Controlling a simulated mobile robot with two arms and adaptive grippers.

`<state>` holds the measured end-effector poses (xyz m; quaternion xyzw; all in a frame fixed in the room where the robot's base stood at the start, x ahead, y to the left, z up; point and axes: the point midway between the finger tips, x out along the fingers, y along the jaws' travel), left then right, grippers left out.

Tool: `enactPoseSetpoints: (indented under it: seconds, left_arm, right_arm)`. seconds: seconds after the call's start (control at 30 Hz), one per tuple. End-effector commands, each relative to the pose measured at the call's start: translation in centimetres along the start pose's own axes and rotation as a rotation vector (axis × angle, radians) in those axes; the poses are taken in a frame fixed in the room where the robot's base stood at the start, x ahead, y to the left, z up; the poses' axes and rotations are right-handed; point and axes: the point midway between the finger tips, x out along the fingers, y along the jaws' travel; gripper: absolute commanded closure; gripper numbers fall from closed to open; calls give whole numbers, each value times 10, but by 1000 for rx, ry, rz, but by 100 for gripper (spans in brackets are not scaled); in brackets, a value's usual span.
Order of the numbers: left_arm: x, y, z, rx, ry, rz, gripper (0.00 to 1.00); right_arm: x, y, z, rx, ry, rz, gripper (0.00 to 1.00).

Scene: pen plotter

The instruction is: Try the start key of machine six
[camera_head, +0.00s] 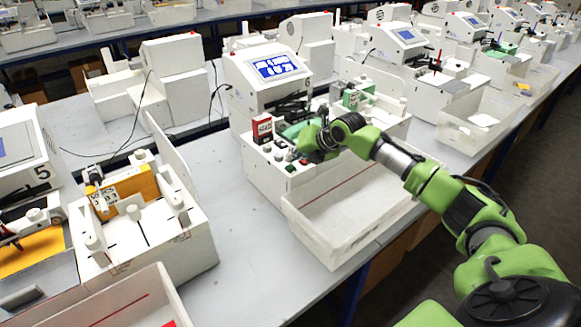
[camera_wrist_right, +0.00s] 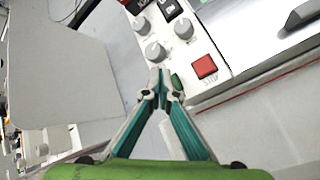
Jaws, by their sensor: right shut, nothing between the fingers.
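Machine six (camera_head: 262,72) stands in the middle of the head view, with a lit blue screen (camera_head: 278,67) showing white text too small to read. Its control panel (camera_head: 262,172) is on the low front part. In the right wrist view the panel has grey knobs (camera_wrist_right: 155,51), a red key (camera_wrist_right: 204,66) marked STOP and a green key (camera_wrist_right: 176,81) beside my fingertips. My right gripper (camera_wrist_right: 161,78) is shut and empty, its tips over the panel at the green key, partly hiding it. I cannot tell whether they touch it. My left gripper is not in view.
An empty white bin (camera_head: 340,215) stands in front of machine six. Machine five (camera_head: 20,150) is at the left, beside a white holder with an orange block (camera_head: 135,188). Bare tabletop (camera_head: 235,235) lies between them. More machines stand along the table to the right.

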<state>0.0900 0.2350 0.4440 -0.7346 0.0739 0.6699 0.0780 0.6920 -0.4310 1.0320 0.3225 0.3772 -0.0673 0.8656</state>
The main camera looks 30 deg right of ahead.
Motion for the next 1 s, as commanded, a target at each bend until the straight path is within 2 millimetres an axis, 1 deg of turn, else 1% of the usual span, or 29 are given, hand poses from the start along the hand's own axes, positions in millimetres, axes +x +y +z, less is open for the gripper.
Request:
enactPoseSetpoints:
  seconds: [0.2,1.0]
  left_arm:
    - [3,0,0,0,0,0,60]
    - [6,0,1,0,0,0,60]
  right_arm:
    - [6,-4,-5,0,2,-1,100]
    - [9,-7,-7,0,1,-1,100]
